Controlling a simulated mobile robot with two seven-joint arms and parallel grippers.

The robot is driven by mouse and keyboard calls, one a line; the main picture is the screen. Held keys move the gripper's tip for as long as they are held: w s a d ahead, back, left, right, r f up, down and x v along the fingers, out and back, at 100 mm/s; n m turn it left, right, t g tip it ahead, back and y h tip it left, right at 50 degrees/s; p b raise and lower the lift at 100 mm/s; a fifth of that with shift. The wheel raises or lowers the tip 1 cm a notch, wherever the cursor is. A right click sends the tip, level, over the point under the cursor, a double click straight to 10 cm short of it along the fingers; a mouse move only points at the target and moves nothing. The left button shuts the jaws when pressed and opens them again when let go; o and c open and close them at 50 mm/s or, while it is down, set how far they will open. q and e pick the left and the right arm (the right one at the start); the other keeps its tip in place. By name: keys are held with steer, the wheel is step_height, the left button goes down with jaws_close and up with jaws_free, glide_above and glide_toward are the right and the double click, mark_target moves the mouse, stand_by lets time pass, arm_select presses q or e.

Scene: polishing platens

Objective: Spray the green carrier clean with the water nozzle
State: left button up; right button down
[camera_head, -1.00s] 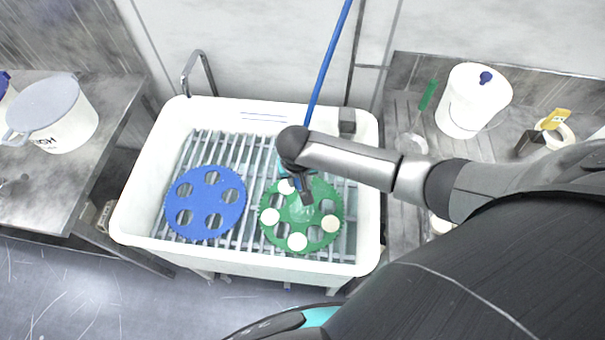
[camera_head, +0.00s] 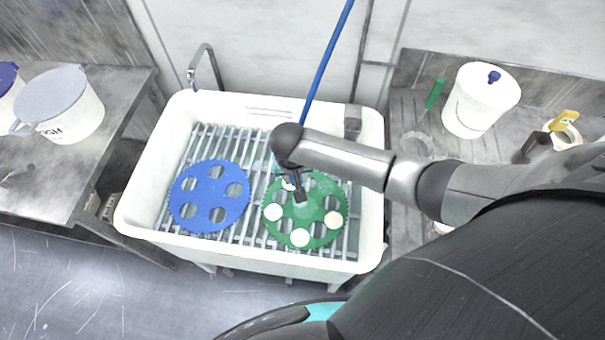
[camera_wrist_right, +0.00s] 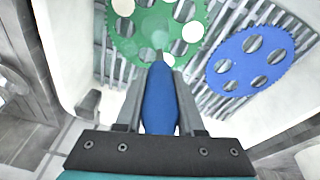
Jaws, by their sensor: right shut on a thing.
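The green carrier (camera_head: 319,203), a toothed disc with holes, lies flat on the slatted rack in the white basin, with several white round pieces on it. It also shows at the top of the right wrist view (camera_wrist_right: 128,46). My right gripper (camera_head: 297,184) is over the carrier, partly hidden by its own wrist. In the wrist view the right gripper (camera_wrist_right: 160,85) is shut on the blue water nozzle (camera_wrist_right: 159,105), its tip pointing at the carrier. A pale translucent patch like spray shows between tip and carrier. My left gripper is out of view.
A blue toothed carrier (camera_head: 208,197) lies left of the green one on the rack. The basin (camera_head: 146,205) has raised walls and a tap (camera_head: 205,62) behind. A blue hose (camera_head: 327,62) rises at the back. White tubs stand on both side benches.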

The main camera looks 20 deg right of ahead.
steer(key=w+a+b, duration=0.1)
steer(key=w+a, duration=0.1)
steer(key=a, duration=0.6)
stand_by(0.4)
steer(key=shift+s, duration=0.1)
stand_by(0.6)
steer(key=s+d+p, duration=0.3)
steer(key=s+d, duration=0.1)
steer(key=s, duration=0.7)
steer(key=shift+d, duration=0.3)
stand_by(0.4)
stand_by(0.6)
